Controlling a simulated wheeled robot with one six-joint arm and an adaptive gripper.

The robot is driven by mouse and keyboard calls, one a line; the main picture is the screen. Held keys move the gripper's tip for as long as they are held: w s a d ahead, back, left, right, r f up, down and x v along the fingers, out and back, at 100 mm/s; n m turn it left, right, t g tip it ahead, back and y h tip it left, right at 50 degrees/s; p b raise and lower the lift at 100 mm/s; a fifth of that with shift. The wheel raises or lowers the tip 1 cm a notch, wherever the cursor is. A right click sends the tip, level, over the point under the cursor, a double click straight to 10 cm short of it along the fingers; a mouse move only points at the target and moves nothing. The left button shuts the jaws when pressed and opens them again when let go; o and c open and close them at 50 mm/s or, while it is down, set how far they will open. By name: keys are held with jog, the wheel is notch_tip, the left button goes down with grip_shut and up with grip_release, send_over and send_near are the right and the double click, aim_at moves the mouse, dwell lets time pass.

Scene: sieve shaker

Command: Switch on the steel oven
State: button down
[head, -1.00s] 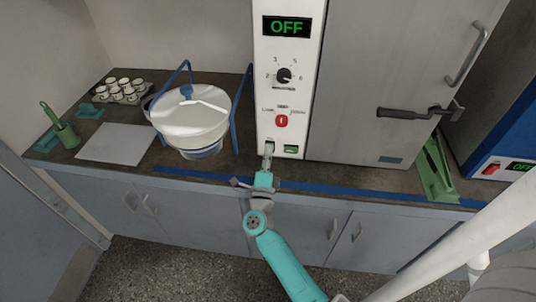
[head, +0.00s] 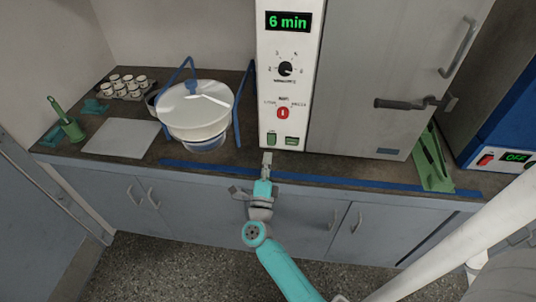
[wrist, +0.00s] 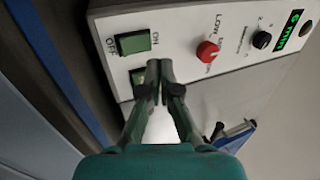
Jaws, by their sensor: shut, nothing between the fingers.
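The steel oven (head: 380,75) stands on the bench with its grey door shut and a white control panel at its left. Its display (head: 288,22) is lit green and reads "6 min". A black dial, a red knob (head: 283,113) and two green switches sit below it. The left switch (head: 271,139) shows in the wrist view as the green ON/OFF rocker (wrist: 136,42). My gripper (head: 267,157) is shut and empty, just below and in front of that switch, apart from it. In the wrist view, its fingertips (wrist: 160,72) partly cover the second green switch (wrist: 138,76).
A blue device (head: 515,120) at the right has a red switch and a display reading "OFF". A white bowl (head: 195,112) in a blue frame stands left of the oven. A green rack (head: 433,165) stands by the oven's right corner. Blue tape runs along the bench front.

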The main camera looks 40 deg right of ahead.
jog(key=s+a, duration=0.4)
jog(key=a, duration=0.1)
jog(key=shift+s+a+f, duration=0.15)
jog(key=shift+a+f, duration=0.15)
dwell(0.4)
jog(key=s+a+n+y, duration=0.5)
jog(key=s+n, duration=0.4)
jog(key=s, duration=0.2)
jog(key=s+a+r+n+y, duration=0.1)
jog(key=s+a+n+y, duration=0.5)
jog(key=s+n, duration=0.4)
jog(key=s+a+n+t+y, duration=0.1)
jog(key=s+a+n+y, duration=0.4)
jog(key=s+n, duration=0.4)
jog(key=s+y, duration=0.1)
jog(key=s, duration=0.3)
jog(key=shift+a+r, duration=0.25)
jog(key=shift+a, duration=0.05)
